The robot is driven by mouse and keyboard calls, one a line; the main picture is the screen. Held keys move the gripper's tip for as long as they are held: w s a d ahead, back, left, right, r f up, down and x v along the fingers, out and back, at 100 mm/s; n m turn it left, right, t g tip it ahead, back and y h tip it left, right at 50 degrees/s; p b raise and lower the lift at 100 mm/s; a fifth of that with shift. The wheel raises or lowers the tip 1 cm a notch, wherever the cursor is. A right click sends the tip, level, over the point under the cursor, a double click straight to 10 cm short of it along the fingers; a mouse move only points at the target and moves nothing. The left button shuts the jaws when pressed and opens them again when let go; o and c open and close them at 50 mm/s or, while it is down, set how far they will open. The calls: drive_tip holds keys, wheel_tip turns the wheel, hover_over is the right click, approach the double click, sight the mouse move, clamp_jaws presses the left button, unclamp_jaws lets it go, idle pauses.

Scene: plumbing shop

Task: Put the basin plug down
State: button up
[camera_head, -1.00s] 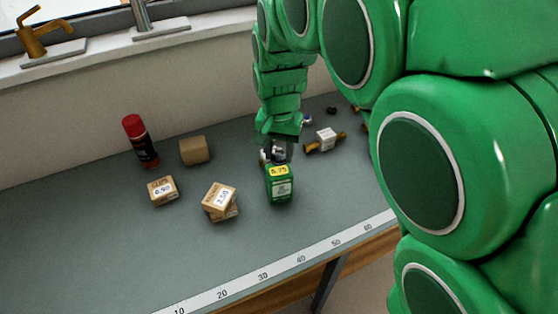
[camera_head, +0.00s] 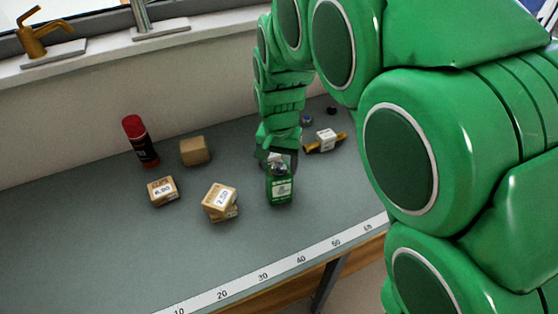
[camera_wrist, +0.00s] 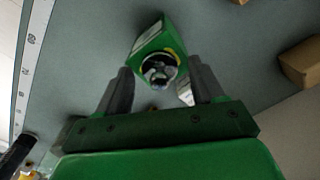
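The basin plug (camera_head: 281,168), a small dark and chrome round piece, shows at the top of a green box (camera_head: 281,189) on the counter. In the wrist view the plug (camera_wrist: 158,69) lies in front of the box's end and covers much of its yellow label. My gripper (camera_head: 277,157) is just above and behind the box. In the wrist view its two fingers (camera_wrist: 160,78) are apart, one on each side of the plug, with gaps visible. The plug seems to rest on the box, but the contact is hidden.
Left of the box are stacked cartons (camera_head: 220,200), another carton (camera_head: 162,191), a brown block (camera_head: 195,151) and a red-capped can (camera_head: 140,141). A brass fitting with a white tag (camera_head: 326,141) lies behind right.

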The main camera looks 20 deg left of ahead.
sight(279, 161)
drive_tip(key=shift+r, duration=0.1)
wheel_tip(279, 161, up, 12)
idle(0.7)
